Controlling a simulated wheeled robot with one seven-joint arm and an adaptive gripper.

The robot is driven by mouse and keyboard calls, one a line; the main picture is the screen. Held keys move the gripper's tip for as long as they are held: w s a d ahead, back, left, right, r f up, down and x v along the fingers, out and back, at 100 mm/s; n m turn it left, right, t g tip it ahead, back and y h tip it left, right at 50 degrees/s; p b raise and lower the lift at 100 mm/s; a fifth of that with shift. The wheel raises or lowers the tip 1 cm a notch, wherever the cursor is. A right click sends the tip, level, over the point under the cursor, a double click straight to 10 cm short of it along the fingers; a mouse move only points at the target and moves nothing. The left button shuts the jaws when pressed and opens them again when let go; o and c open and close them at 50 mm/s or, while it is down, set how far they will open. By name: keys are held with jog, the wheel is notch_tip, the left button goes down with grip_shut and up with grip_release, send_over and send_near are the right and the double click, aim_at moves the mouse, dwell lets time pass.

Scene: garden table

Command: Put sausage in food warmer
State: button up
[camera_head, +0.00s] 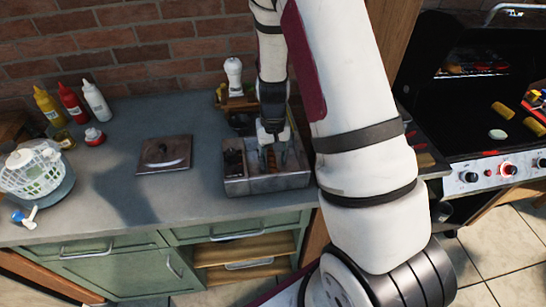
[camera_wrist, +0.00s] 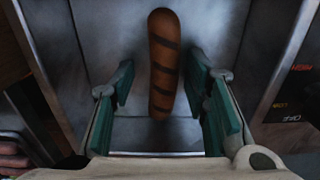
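The food warmer (camera_head: 290,182) is an open metal box on the counter, below my gripper (camera_head: 275,152) in the head view. My gripper points down into it. In the wrist view, a brown sausage (camera_wrist: 163,62) with dark grill stripes lies lengthwise between the two green-padded fingers. Gaps show on both sides of the sausage, so the fingers are open and apart from it. Grey metal walls of the food warmer (camera_wrist: 100,30) surround the sausage. Whether it rests on the bottom is hard to tell. My arm hides part of the warmer's right side in the head view.
A square metal lid (camera_head: 165,153) lies flat on the counter left of the warmer. Sauce bottles (camera_head: 72,102) and a white basket (camera_head: 35,170) stand further left. A grill (camera_head: 490,140) with food on it is at the right. The counter's front left is mostly clear.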

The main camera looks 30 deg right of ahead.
jog(key=shift+r, duration=0.1)
notch_tip(320, 180, up, 12)
jog(key=b, duration=0.1)
notch_tip(320, 180, up, 13)
jog(key=n+t, duration=0.2)
jog(key=t, duration=0.1)
send_over(273, 159)
jog(key=s+a, duration=0.6)
jog(key=a, duration=0.1)
jog(key=s+a+r+n+t, duration=0.1)
jog(key=s+a+r, duration=0.1)
jog(key=s, duration=0.4)
jog(key=s+a+r+n+t, duration=0.1)
jog(key=s+a+r, duration=0.1)
jog(key=s+r, duration=0.3)
jog(key=shift+s+a+n+t, duration=0.25)
jog(key=shift+s+n+t, duration=0.05)
jog(key=shift+s, duration=0.15)
